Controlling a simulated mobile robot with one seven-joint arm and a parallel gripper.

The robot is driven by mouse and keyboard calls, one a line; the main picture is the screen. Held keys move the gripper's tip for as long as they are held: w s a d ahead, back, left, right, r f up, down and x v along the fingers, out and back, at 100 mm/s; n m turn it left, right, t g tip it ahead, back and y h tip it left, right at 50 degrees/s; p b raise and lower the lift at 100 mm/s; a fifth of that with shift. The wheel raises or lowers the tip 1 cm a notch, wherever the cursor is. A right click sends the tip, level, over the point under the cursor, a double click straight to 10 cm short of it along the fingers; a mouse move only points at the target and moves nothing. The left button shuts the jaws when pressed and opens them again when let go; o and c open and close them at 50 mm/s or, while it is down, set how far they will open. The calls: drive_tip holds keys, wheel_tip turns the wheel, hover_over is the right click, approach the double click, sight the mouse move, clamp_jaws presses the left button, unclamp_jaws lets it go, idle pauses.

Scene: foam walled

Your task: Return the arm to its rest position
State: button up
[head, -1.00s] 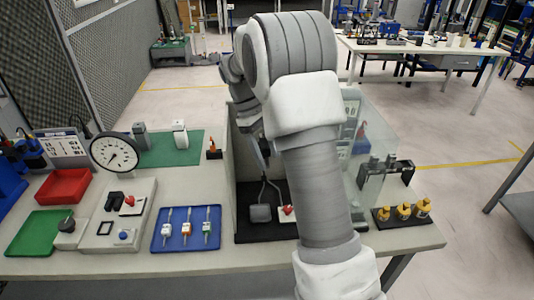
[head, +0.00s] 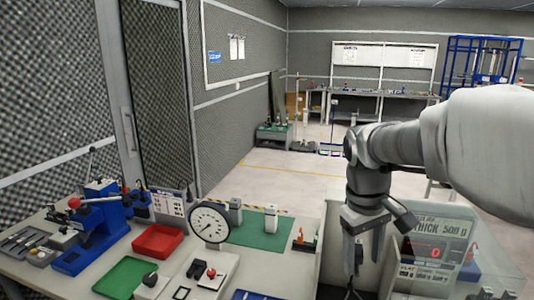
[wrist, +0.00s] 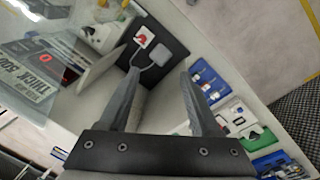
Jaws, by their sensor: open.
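My gripper (head: 352,278) hangs fingers down at the right of the head view, over the light enclosure with clear panels. In the wrist view its two fingers (wrist: 158,95) are spread apart with nothing between them. My white and grey arm reaches in from the right edge of the head view. In the wrist view, a black base (wrist: 178,48) with a grey pad and a red-and-white part lies beyond the fingertips.
A clear-panelled enclosure (head: 505,270) with a digital display stands close to my gripper. A round dial gauge (head: 210,222), a red tray (head: 158,241), a green tray (head: 125,277) and a blue press (head: 103,225) stand on the bench at left. Open floor lies behind the bench.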

drive_tip(key=s+a+m+t, duration=0.2)
drive_tip(key=s, duration=0.5)
drive_tip(key=s+a+r+m+t+y, duration=0.1)
drive_tip(key=s+a+t, duration=0.1)
drive_tip(key=s, duration=0.5)
drive_tip(key=shift+s+m+t, duration=0.2)
drive_tip(key=shift+m+t, duration=0.2)
drive_tip(key=shift+t, duration=0.1)
drive_tip(key=shift+c, duration=1.1)
drive_tip(key=shift+d, duration=0.1)
